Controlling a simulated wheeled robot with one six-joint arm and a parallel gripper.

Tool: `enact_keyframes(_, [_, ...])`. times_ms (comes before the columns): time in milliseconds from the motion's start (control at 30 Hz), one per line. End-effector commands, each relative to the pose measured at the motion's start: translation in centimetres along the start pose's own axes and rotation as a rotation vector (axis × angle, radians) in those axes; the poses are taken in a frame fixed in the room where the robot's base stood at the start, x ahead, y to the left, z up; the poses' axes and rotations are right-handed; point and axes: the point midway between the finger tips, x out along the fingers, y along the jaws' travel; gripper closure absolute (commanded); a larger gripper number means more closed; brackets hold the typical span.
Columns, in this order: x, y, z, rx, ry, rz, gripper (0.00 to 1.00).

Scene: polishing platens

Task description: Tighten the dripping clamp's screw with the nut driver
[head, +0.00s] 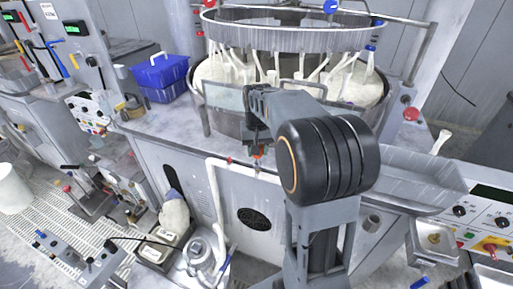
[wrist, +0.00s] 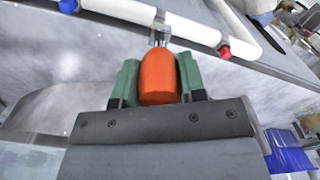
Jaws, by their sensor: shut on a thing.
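My gripper (wrist: 158,85) is shut on the orange handle of the nut driver (wrist: 157,78), between two green finger pads. The handle also shows in the head view (head: 258,153), below my gripper (head: 257,146), in front of the machine's side. The driver's short metal shaft points at a small metal clamp (wrist: 159,22) on a white hose (wrist: 192,29). The shaft's tip is at or very close to the clamp; I cannot tell whether it sits on the screw. A red-marked fitting (wrist: 224,51) and a blue-marked fitting (wrist: 68,5) flank this clamp. No drip shows clearly.
The white hose (head: 214,185) runs along the machine's front panel and down. A round polishing machine (head: 215,75) stands behind, with a blue bin (head: 160,75) on the deck at left. A grey tray (head: 415,180) juts out at right. Bottles and a pump (head: 200,255) stand below.

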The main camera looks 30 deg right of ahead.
Motion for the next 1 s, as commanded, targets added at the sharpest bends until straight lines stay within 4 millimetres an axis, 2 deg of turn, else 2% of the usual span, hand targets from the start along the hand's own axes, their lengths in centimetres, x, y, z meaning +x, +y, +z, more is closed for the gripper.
enact_keyframes(33, [0.9, 0.2, 0.2, 0.034, -0.017, 0.006, 1.0])
enact_keyframes(233, [0.9, 0.3, 0.2, 0.133, -0.018, 0.009, 1.0])
enact_keyframes(600, [0.8, 0.2, 0.2, 0.141, -0.019, 0.01, 1.0])
enact_keyframes(1000, [-1.0, -0.1, 0.2, 0.138, -0.015, 0.008, 1.0])
